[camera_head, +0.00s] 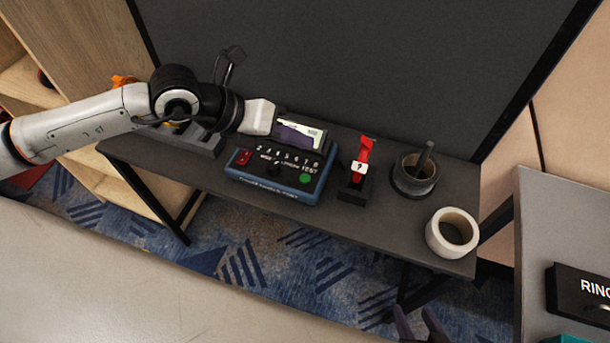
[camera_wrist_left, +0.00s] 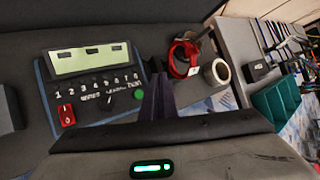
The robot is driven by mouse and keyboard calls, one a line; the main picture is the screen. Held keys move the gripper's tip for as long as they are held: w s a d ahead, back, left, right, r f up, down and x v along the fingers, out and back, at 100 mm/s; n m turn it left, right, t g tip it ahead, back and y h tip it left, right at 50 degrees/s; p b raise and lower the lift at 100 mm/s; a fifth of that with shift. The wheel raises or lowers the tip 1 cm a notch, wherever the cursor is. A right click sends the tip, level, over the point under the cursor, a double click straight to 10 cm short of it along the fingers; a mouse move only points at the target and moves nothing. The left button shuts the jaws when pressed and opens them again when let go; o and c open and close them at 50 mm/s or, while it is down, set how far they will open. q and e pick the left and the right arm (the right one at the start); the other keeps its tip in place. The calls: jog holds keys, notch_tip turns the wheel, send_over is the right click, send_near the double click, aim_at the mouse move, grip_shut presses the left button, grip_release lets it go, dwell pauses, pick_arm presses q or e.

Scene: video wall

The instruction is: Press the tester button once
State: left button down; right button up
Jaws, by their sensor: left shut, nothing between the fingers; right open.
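The tester (camera_head: 262,185) is a blue box with a dark face, a pale screen, numbered labels and a red rocker switch (camera_head: 242,157). Its green button (camera_head: 305,178) sits at the right front corner under the word TEST. In the left wrist view the green button (camera_wrist_left: 138,94) is in plain sight. My left gripper (camera_head: 303,141) has its purple fingers shut and empty, above the tester, covering part of the screen in the head view. In the left wrist view its fingertips (camera_wrist_left: 158,80) show just right of the green button. My right gripper (camera_head: 420,326) is open at the bottom edge.
A red lever on a black stand (camera_head: 362,165) is right of the tester. Beyond it are a dark pot (camera_head: 415,181) with a stick and a white tape roll (camera_head: 452,233) on the dark table (camera_head: 385,228). A dark panel (camera_head: 330,60) rises behind.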

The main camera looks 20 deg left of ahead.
pick_arm(q)
jog(key=shift+f, duration=0.1)
jog(key=b, duration=0.6)
send_over(300, 181)
notch_tip(300, 181, down, 8)
jog(key=shift+f, duration=0.35)
dwell(0.6)
dwell(0.9)
jog(key=shift+f+b, duration=0.35)
jog(key=shift+b, duration=0.05)
